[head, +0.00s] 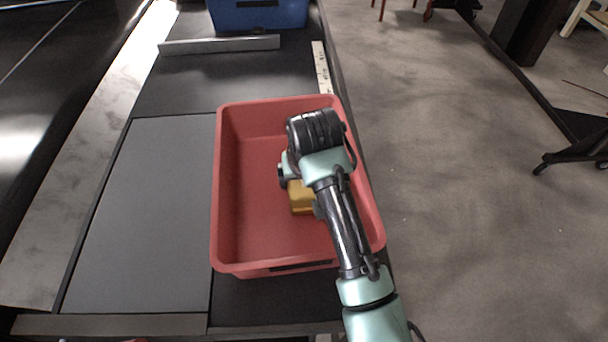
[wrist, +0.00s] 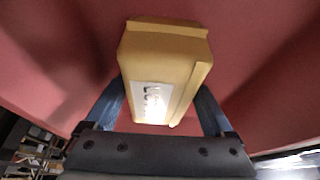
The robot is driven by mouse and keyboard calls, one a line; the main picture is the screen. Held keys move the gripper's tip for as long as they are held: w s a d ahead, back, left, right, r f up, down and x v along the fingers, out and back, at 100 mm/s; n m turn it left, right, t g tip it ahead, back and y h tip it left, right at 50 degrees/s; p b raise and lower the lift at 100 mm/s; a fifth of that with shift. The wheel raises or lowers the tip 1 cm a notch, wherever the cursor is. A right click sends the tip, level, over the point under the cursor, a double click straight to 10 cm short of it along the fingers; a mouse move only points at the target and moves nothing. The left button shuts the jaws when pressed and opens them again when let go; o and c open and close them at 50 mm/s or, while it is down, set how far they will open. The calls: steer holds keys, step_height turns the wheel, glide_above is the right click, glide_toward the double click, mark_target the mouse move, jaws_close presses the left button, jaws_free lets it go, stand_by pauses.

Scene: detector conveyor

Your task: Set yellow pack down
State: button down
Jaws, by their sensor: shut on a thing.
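The yellow pack (head: 301,198) is inside or just above the red tray (head: 242,240), partly hidden under my arm in the head view. In the wrist view the yellow pack (wrist: 160,65) fills the middle, with a white printed label on its near side. My gripper (wrist: 163,105) is shut on the pack, with one blue finger on each side of it. Red tray surface (wrist: 50,60) lies behind the pack. I cannot tell whether the pack touches the tray floor.
The tray stands on a dark conveyor (head: 180,92). A blue bin (head: 258,14) is at the far end, with a metal bar (head: 220,44) before it. A flat grey panel (head: 150,210) is left of the tray. Open floor (head: 460,200) lies to the right.

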steer(key=shift+r, duration=0.1)
jaws_free()
steer(key=shift+f, duration=0.2)
steer(key=shift+r, duration=0.25)
steer(key=b+v, duration=0.1)
steer(key=v, duration=1.1)
